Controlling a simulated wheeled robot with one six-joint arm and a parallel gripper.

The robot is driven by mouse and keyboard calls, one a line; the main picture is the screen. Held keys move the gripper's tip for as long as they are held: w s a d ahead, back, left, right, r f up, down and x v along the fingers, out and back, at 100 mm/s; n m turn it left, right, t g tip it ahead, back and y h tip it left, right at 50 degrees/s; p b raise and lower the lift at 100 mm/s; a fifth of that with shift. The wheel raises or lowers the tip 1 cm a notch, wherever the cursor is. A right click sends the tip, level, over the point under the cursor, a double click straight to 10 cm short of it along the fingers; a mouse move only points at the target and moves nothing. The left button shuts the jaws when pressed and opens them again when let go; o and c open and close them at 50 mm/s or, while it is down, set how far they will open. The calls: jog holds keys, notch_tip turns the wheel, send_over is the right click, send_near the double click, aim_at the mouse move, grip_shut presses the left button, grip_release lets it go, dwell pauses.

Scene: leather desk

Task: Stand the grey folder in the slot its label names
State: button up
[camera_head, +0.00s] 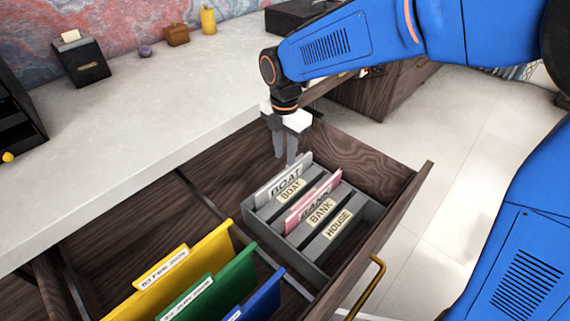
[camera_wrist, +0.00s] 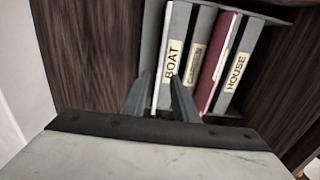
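The grey folder (camera_head: 267,195) has a tab reading BOAT. It stands upright in the rearmost slot of the grey rack (camera_head: 371,214), just behind the divider labelled BOAT (camera_head: 291,191). My gripper (camera_head: 286,155) points down at the folder's far end. In the wrist view its two fingers (camera_wrist: 160,100) are apart, with the folder's pale edge (camera_wrist: 156,97) between them. I see a gap beside the edge, so the fingers do not look closed on it. The folder's lower part is hidden in the rack.
The rack sits in an open wooden drawer (camera_head: 365,158). Yellow (camera_head: 190,268), green (camera_head: 218,294) and blue (camera_head: 262,302) folders stand at the front left. The pale desktop (camera_head: 150,120) lies behind, with small objects at its back.

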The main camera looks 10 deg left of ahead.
notch_tip(320, 180, up, 3)
jog(key=shift+r, duration=0.2)
jog(key=s+d+r+m+t+y, duration=0.15)
jog(key=d+r+m, duration=0.4)
jog(key=d, duration=0.75)
jog(key=s+d+r+m+t+h, duration=0.1)
jog(key=s+d+r+m, duration=0.1)
jog(key=d+m, duration=0.85)
jog(key=s+d+f+m+t, duration=0.1)
jog(key=s+d+m, duration=0.6)
jog(key=d, duration=0.2)
jog(key=s+d+f+m+t, duration=0.1)
jog(key=s+d+f+m, duration=0.1)
jog(key=s+d+m, duration=0.5)
jog(key=shift+d+f, duration=0.2)
jog(key=shift+d, duration=1.15)
